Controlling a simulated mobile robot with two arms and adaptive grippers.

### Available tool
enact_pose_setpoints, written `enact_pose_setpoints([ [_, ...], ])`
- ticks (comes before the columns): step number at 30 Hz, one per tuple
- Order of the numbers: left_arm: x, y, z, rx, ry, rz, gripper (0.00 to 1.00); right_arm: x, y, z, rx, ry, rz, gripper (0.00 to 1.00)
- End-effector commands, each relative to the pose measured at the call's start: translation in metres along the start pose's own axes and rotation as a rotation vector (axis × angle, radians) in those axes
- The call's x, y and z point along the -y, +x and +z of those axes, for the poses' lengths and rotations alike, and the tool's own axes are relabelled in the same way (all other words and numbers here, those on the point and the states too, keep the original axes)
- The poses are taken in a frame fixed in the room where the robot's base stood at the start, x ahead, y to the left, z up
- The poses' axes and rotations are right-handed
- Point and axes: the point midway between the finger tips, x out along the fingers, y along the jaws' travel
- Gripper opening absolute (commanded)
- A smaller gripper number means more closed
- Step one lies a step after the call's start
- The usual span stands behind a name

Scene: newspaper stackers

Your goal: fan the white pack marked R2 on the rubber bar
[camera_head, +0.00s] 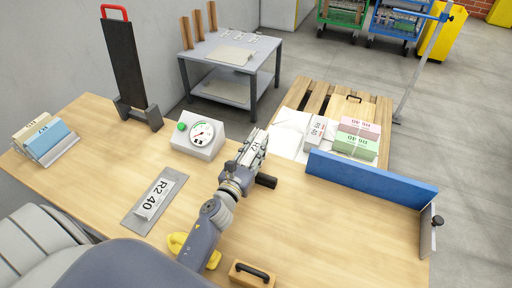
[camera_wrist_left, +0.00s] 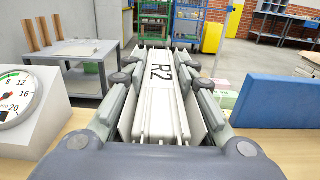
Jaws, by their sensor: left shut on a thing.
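My left gripper (camera_head: 252,152) is shut on the white pack marked R2 (camera_head: 260,144), above the middle of the table. In the left wrist view the pack (camera_wrist_left: 160,100) stands between the two fingers (camera_wrist_left: 162,84), its R2 mark facing up. Lengthwise gaps show between its white layers. A short black bar (camera_head: 266,181), which looks like the rubber bar, sits just beside and below the gripper; the gripper hides part of it. I cannot tell whether the pack touches it. My right gripper is not in view.
A gauge box (camera_head: 198,139) with a green button stands left of the gripper. A grey plate (camera_head: 138,219) carries a R2 40 label. A blue fence (camera_head: 370,180) edges the table at right. Pink and green packs (camera_head: 356,143) lie beyond. A wooden block (camera_head: 250,274) is in front.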

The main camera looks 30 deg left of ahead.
Motion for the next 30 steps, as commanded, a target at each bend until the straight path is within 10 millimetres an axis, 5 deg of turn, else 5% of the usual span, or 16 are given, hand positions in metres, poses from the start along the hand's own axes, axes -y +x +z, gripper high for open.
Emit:
enact_pose_setpoints([
  [30,0.000,-0.025,0.000,0.002,-0.001,0.000,0.00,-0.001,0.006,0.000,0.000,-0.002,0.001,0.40],
])
